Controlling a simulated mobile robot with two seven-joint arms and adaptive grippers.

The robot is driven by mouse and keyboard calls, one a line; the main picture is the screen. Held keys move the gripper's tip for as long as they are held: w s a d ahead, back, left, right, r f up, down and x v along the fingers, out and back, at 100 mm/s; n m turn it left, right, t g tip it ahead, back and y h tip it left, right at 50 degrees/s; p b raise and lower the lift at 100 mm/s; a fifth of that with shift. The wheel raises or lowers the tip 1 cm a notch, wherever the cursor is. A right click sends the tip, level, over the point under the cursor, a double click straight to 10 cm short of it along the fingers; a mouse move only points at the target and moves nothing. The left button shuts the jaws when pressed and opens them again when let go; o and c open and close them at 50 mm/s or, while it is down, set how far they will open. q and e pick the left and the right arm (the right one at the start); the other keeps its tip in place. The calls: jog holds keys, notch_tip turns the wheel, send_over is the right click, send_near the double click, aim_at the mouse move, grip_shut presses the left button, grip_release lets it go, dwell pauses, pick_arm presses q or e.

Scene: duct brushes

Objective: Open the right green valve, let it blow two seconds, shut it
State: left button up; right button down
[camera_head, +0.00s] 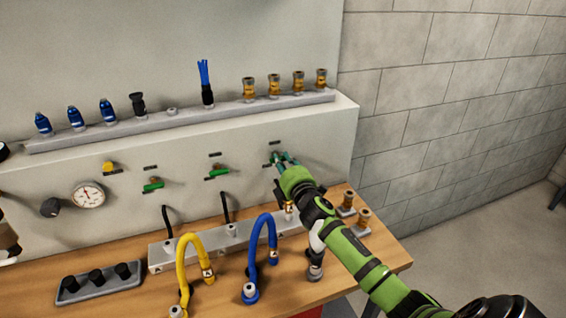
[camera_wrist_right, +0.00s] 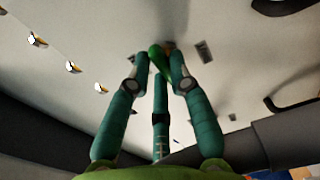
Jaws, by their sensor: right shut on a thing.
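The right green valve sits at the right of the pale panel, largely hidden by my right gripper (camera_head: 283,160) in the head view. In the right wrist view its green handle (camera_wrist_right: 158,60) lies between the fingertips of my right gripper (camera_wrist_right: 166,68), which are shut on it. The handle looks slanted there; whether the valve is open or shut I cannot tell. Two other green valves, one at the middle (camera_head: 218,172) and one further left (camera_head: 153,185), are on the same panel. My left gripper is not in view.
A yellow valve (camera_head: 108,168) and a round gauge (camera_head: 88,195) are further left. A shelf (camera_head: 160,122) above holds several fittings. Free floor lies right.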

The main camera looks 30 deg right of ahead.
dwell(0.3)
jog(key=c, duration=1.1)
grip_release()
jog(key=shift+s, duration=0.1)
jog(key=v, duration=1.1)
jog(key=shift+s, duration=0.4)
